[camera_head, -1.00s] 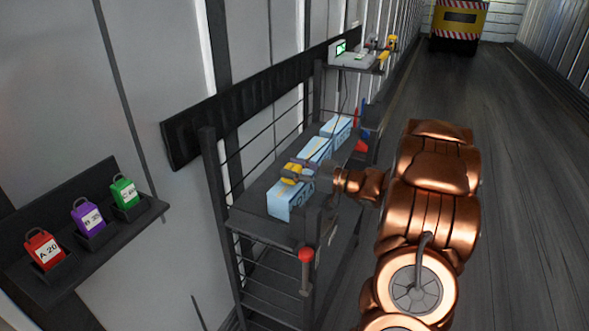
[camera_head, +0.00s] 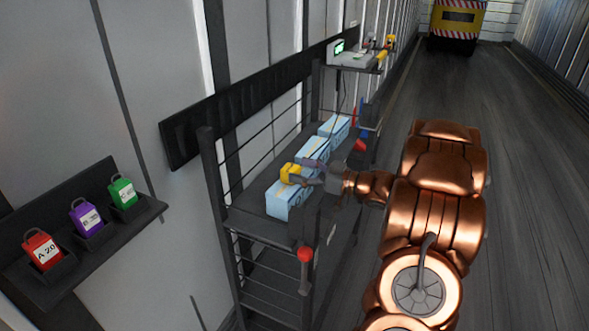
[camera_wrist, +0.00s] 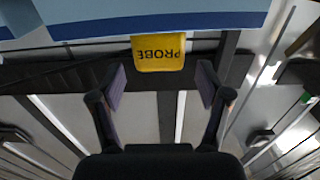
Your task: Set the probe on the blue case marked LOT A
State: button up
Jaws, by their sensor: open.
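The yellow probe (camera_head: 290,174) rests on top of the nearest light blue case (camera_head: 287,202), at the front end of the rack shelf. The case's lot mark cannot be read here. In the wrist view the probe (camera_wrist: 158,53) shows its PROBE lettering upside down, against the blue case (camera_wrist: 200,20). My gripper (camera_head: 308,172) is just to the right of the probe in the head view. In the wrist view my gripper (camera_wrist: 161,82) has its two fingers spread wide, with nothing between them and the probe beyond their tips.
Two more blue cases (camera_head: 313,150) (camera_head: 335,127) stand farther back on the same shelf. A wall ledge at left holds red (camera_head: 41,249), purple (camera_head: 86,216) and green (camera_head: 124,192) tagged items. A red-knobbed lever (camera_head: 305,255) is on the rack's front. The floor at right is open.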

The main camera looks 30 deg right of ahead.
jog(key=v, duration=0.9)
jog(key=shift+s+d, duration=0.1)
jog(key=shift+s, duration=0.1)
dwell(0.4)
